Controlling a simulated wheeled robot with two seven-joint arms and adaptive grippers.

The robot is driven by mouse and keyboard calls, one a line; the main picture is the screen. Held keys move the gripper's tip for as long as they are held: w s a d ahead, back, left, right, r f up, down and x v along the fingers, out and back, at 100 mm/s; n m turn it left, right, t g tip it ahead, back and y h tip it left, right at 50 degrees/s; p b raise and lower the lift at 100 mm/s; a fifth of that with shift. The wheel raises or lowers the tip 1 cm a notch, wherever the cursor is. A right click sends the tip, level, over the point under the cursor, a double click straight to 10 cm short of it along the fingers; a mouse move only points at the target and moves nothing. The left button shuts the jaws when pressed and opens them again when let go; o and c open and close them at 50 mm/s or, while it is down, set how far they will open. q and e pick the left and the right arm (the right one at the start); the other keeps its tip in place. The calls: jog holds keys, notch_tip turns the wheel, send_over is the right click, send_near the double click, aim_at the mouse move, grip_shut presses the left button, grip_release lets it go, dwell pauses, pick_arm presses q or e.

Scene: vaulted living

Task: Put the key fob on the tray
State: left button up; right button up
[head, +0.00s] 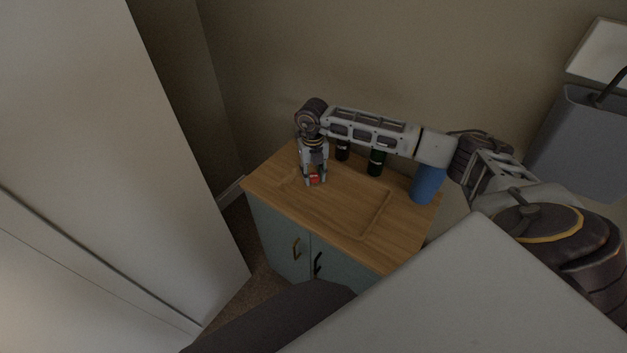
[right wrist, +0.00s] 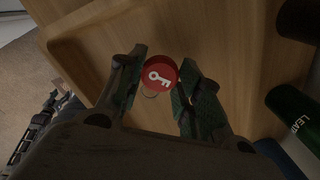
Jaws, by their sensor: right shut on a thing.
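The key fob (right wrist: 158,75) is a red disc with a white key mark and a thin metal ring. My right gripper (right wrist: 160,85) is shut on it, with a green-padded finger on each side. In the head view the right gripper (head: 314,181) points down over the left part of the wooden tray (head: 372,222), and the red fob (head: 314,177) shows between its fingertips. The tray is shallow, with a raised rim, on the cabinet top. I cannot tell whether the fob touches the tray.
Dark green bottles (head: 376,162) stand behind the tray, under my right arm. A blue cylinder (head: 427,184) stands at the right end of the cabinet (head: 277,240). A wall is close behind. The tray's middle is clear.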

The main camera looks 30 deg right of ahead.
aim_at(313, 176)
notch_tip(313, 176, down, 2)
jog(key=shift+f, duration=0.8)
jog(key=o, duration=0.7)
jog(key=shift+o, duration=0.8)
pick_arm(q)
jog(key=shift+a, duration=0.15)
